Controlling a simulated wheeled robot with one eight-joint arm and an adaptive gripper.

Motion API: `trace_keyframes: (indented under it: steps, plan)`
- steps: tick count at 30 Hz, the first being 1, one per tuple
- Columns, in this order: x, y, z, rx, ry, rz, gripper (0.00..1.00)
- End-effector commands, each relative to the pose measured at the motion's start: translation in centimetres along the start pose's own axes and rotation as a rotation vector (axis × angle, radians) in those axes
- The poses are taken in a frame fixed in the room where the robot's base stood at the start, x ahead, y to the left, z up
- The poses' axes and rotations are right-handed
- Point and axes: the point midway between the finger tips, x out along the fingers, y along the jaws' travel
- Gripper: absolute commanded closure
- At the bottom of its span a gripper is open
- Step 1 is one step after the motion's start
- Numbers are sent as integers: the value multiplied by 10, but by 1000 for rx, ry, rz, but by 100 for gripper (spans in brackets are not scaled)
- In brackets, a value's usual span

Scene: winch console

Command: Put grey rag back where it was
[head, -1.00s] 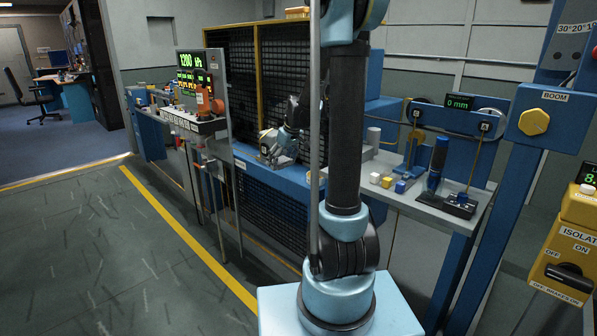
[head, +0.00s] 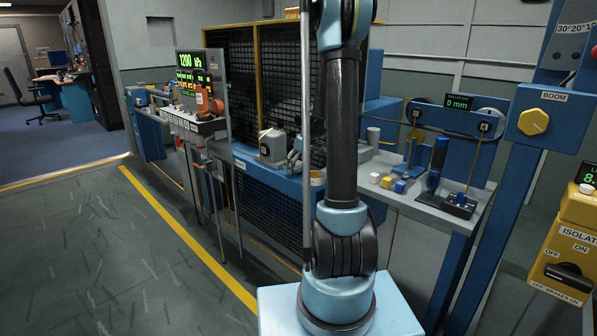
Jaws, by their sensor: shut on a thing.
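My gripper (head: 296,156) is in the head view just left of my arm's upright link, over the blue ledge in front of the mesh guard. It is partly hidden by my own arm. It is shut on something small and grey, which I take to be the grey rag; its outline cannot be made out. No other grey rag shows clearly.
A grey box-like object (head: 272,146) stands on the blue ledge (head: 252,157) left of my gripper. A gauge panel (head: 197,85) stands left.

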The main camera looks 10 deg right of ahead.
Motion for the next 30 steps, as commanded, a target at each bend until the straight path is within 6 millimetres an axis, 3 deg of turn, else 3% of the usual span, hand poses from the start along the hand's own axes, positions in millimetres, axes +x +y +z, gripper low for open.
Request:
trace_keyframes:
  steps: [6,16,17,19,30]
  plan:
    - [20,4,8,0,0,0,56]
    - [22,4,9,0,0,0,56]
    - [22,4,9,0,0,0,17]
    - [22,4,9,0,0,0,2]
    - [22,4,9,0,0,0,2]
